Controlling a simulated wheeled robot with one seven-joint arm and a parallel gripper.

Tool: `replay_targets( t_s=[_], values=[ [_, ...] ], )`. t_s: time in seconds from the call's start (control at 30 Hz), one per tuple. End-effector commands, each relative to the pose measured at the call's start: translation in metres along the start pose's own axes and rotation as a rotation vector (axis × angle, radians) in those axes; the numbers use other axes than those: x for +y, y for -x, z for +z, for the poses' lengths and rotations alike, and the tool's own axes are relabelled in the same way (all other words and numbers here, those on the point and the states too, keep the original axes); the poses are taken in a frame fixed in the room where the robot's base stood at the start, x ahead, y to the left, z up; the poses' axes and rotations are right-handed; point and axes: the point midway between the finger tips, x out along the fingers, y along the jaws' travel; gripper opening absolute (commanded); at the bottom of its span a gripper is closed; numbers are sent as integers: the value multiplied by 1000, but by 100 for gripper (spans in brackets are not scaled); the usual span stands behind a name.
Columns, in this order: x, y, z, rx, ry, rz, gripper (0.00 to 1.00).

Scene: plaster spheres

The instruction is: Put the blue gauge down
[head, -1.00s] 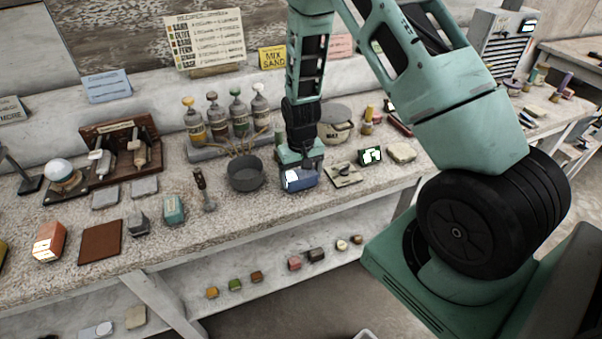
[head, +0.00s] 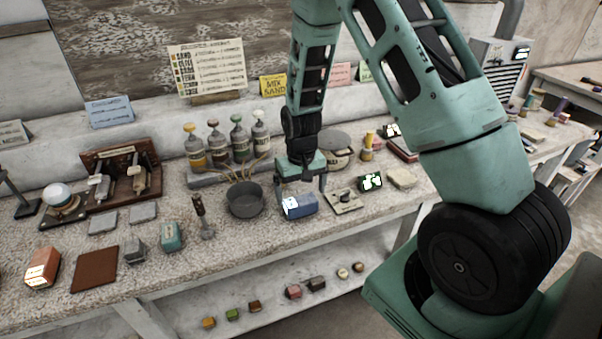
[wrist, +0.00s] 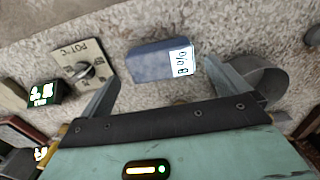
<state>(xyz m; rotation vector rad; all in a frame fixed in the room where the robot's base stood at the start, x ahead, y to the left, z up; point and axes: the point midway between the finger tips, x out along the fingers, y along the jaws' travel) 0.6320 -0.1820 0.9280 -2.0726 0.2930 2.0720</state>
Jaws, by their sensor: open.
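The blue gauge (head: 301,206) is a small blue block with a white display panel on one end. It rests on the speckled bench top (head: 225,221), and it also shows in the wrist view (wrist: 162,61). My gripper (head: 303,188) is just behind and above the gauge in the head view. In the wrist view its two fingers (wrist: 160,88) are spread wide, one to each side of the gauge, with gaps between them and it. Nothing is held.
A grey bowl (head: 246,199) stands close left of the gauge. A beige plate with a knob (head: 343,201) lies close right, with a dark green-lit box (head: 370,181) beyond. Bottles (head: 217,146) stand behind. The bench's front edge is close in front.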

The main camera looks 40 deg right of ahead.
Motion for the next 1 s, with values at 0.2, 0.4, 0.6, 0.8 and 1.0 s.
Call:
replay_targets(
  t_s=[0.2,0.4,0.6,0.8,1.0],
  values=[
    [-1,43,-1,6,0,-1,100],
    [0,70,0,2,0,-1,100],
    [-25,90,13,2,58,-19,100],
    [-128,141,109,-2,383,-87,100],
    [-173,175,237,1,758,-87,100]
  ],
)
